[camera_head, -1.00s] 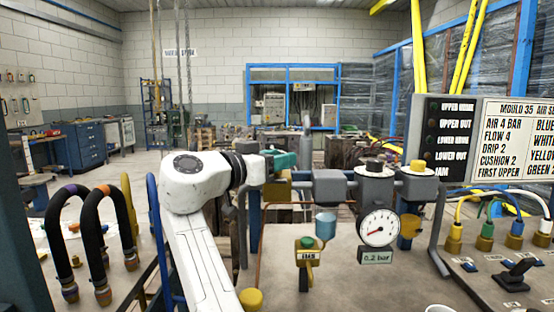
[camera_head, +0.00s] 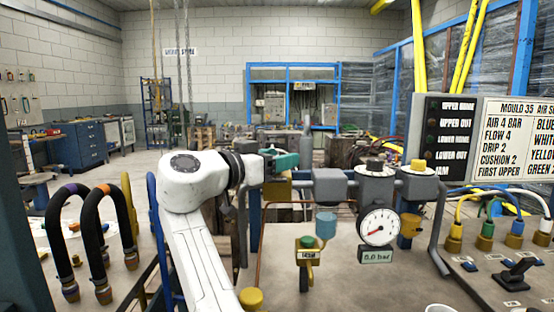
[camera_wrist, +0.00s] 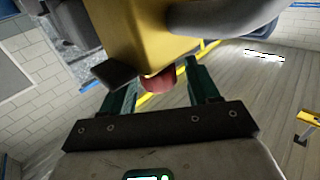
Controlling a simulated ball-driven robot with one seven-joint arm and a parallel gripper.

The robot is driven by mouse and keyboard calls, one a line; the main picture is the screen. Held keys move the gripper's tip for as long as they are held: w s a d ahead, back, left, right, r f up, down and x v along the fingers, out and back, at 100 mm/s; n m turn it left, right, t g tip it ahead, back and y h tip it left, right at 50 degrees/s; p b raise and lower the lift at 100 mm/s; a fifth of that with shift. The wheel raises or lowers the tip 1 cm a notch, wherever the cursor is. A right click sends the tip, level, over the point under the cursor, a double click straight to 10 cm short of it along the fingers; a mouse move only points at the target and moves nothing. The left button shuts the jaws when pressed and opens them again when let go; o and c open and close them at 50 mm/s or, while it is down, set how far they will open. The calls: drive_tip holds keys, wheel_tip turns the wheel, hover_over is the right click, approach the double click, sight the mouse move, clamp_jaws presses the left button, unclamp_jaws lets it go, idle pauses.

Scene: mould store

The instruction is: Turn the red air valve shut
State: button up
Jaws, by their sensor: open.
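The red valve part (camera_wrist: 158,80) shows in the wrist view as a small rounded piece under a yellow block (camera_wrist: 130,38). My gripper (camera_wrist: 160,82) is open, its green fingers to either side of the red part; I cannot tell whether they touch it. In the head view my gripper (camera_head: 284,160) is at the left end of the grey pipework, by the yellow block (camera_head: 278,188), and the red part is hidden there. The pressure gauge (camera_head: 378,229) has a plate (camera_head: 376,256) that appears to read 0.0 bar.
A grey pipe assembly (camera_head: 330,187) runs right from my gripper above the bench (camera_head: 340,275). A green-topped yellow valve (camera_head: 306,255) stands in front. Black hoses (camera_head: 92,240) stand at left; a labelled sign board (camera_head: 480,140) and yellow fittings are at right.

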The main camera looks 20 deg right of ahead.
drive_tip(key=v, duration=1)
drive_tip(key=shift+a, duration=0.25)
drive_tip(key=shift+s, duration=0.15)
